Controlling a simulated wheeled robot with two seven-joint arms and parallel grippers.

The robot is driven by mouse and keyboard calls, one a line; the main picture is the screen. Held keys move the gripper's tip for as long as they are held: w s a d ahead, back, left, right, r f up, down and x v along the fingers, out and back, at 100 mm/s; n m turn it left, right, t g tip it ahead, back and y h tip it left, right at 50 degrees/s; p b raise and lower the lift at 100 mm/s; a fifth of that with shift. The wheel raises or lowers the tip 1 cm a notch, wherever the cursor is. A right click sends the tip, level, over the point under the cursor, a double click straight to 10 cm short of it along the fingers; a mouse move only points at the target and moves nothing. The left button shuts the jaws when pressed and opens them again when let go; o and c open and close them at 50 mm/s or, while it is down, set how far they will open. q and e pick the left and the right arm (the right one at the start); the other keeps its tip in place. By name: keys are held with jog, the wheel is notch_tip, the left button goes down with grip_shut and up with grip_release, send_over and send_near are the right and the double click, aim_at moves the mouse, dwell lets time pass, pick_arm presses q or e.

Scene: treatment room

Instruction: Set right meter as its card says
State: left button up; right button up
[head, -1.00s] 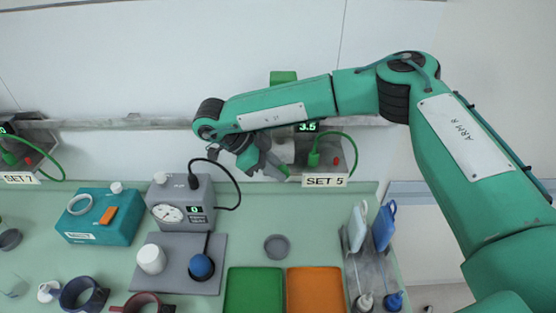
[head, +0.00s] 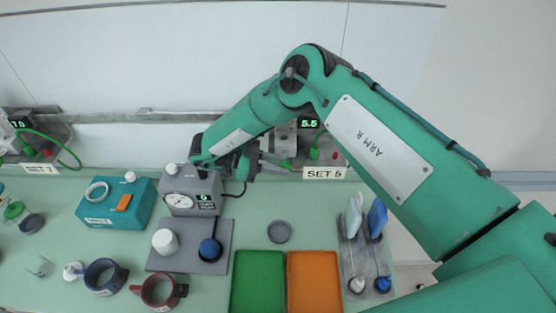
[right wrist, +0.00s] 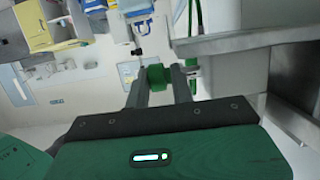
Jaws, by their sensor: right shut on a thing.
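The right meter's lit display (head: 309,124) reads 5.5, above its card (head: 324,173), which reads SET 5. A green plug with a green cable (head: 314,153) is on the meter's front, right of my gripper. My right gripper (head: 277,162) reaches the meter from the left, and my arm covers part of the meter. In the right wrist view its two fingers (right wrist: 160,82) are shut on a green knob (right wrist: 157,77). My left gripper is not in view.
A left meter's display (head: 18,124) appears to read 7.0, with a card (head: 42,169) reading SET 7. On the bench are a teal box (head: 140,208), a grey gauge unit (head: 178,203), a green tray (head: 257,290), an orange tray (head: 315,290) and a bottle rack (head: 362,268).

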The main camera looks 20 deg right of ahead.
jog(key=shift+s+a+f, duration=0.1)
jog(key=shift+s+f, duration=0.15)
jog(key=shift+f, duration=0.1)
jog(key=o, duration=0.9)
jog(key=shift+r, duration=0.15)
jog(key=shift+c, duration=0.2)
jog(key=shift+r, duration=0.15)
